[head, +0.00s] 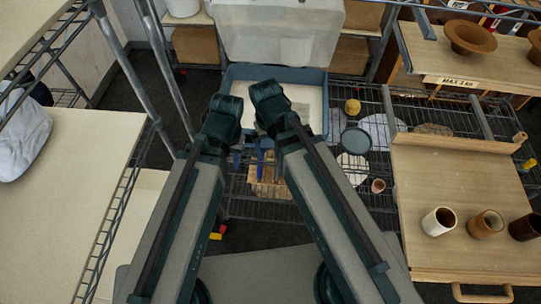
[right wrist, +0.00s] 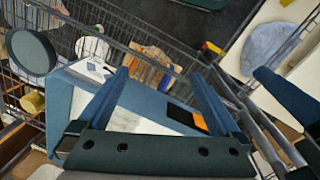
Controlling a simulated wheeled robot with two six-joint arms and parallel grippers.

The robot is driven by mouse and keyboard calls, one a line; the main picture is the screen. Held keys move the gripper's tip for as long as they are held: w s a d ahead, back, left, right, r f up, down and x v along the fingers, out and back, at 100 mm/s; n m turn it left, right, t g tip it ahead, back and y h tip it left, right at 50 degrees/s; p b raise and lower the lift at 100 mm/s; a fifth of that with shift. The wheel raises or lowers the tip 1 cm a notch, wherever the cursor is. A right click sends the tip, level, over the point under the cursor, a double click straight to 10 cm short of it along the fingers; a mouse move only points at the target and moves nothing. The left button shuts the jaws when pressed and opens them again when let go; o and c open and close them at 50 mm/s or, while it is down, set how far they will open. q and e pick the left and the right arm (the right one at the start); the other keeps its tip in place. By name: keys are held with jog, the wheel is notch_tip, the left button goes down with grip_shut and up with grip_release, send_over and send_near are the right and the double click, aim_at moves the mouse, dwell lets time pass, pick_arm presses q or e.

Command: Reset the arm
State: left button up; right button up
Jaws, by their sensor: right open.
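In the head view both my arms reach forward side by side from the bottom, their wrists folded close together in front of a blue bin (head: 231,76). My left gripper (head: 237,158) hangs below the left wrist; only a small blue part shows, so its jaws are unclear. My right gripper (head: 263,152) points down beside it, with no contact visible. In the right wrist view my right gripper (right wrist: 161,82) has its two blue fingers spread apart with nothing held between them. The bin (right wrist: 60,105) lies beyond these fingers, with white and orange items in it.
A wooden board (head: 450,170) on the right carries a white cup (head: 439,221), a brown cup (head: 485,224) and a dark cup. Wire racks, metal posts (head: 131,65) and a pale table (head: 65,200) flank my arms. A plastic tub (head: 278,32) stands behind the bin.

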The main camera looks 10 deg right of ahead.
jog(key=s, duration=0.1)
jog(key=s+a+n, duration=0.1)
jog(key=s+n, duration=0.1)
jog(key=shift+a, duration=0.25)
jog(key=shift+f+b, duration=0.75)
